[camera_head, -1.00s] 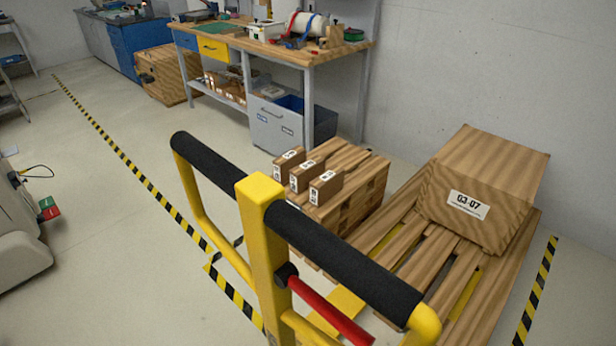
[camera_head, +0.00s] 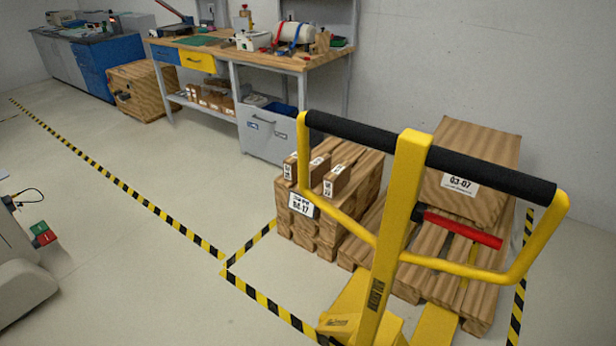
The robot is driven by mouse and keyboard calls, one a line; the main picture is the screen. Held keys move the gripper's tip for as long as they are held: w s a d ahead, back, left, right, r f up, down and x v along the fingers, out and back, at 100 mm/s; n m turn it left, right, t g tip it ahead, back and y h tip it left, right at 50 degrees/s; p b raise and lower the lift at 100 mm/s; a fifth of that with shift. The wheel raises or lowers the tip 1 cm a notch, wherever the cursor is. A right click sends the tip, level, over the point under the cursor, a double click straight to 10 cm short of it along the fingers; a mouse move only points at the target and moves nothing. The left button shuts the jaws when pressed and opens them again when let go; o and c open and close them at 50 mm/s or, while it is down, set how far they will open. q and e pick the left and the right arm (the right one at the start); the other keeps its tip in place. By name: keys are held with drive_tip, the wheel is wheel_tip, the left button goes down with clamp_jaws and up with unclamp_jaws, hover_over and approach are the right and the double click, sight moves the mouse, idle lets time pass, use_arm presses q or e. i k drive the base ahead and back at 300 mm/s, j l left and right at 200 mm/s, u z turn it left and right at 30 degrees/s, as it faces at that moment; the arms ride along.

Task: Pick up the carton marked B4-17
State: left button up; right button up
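A white label that appears to read B4-17 sits on the front of a wood-patterned carton (camera_head: 290,222), left of the pallet in the head view. Several small labelled blocks (camera_head: 318,168) stand on top of it. The yellow frame of a pallet jack (camera_head: 398,200) stands in front and covers part of the carton's right side. Neither of my grippers is in view.
A larger carton marked 03-07 (camera_head: 478,150) rests on a wooden pallet (camera_head: 480,308) at the right. Black-and-yellow tape (camera_head: 145,203) crosses the open floor at left.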

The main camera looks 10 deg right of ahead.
sight(321, 166)
drive_tip(key=i+j+z, duration=0.1)
drive_tip(key=j, duration=0.25)
drive_tip(key=i+j, duration=0.15)
drive_tip(key=j, duration=0.2)
drive_tip(key=i+j+z, duration=0.15)
drive_tip(key=j, duration=0.2)
drive_tip(key=i+j, duration=0.1)
drive_tip(key=j, duration=0.3)
drive_tip(key=i+j+z, duration=0.15)
drive_tip(key=j, duration=0.2)
